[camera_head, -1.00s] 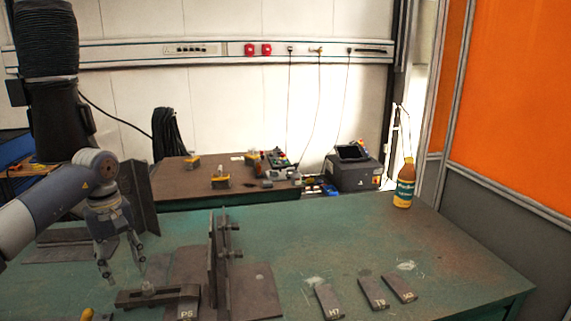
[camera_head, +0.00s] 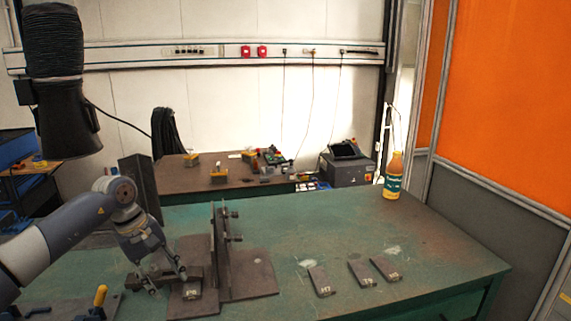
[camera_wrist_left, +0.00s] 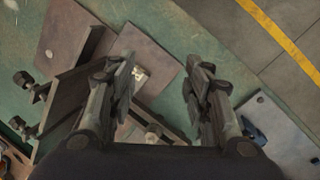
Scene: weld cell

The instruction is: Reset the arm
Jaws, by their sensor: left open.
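My left gripper (camera_head: 169,281) is open over the left part of the green table (camera_head: 330,225), beside the dark plate marked PS (camera_head: 193,293). I see nothing between its fingers in the head view. A plate with a pale label (camera_wrist_left: 141,75) lies partly behind the left-hand finger there. I cannot tell from these views how high the fingertips are above the table. My right gripper is not in view.
An upright steel fixture (camera_head: 222,245) with bolts stands close right of the gripper. A yellow-handled tool (camera_head: 100,296) lies at the front left. Several marked plates, one being H7 (camera_head: 321,281), and a bottle (camera_head: 393,177) are farther right. The table between fixture and bottle is mostly clear.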

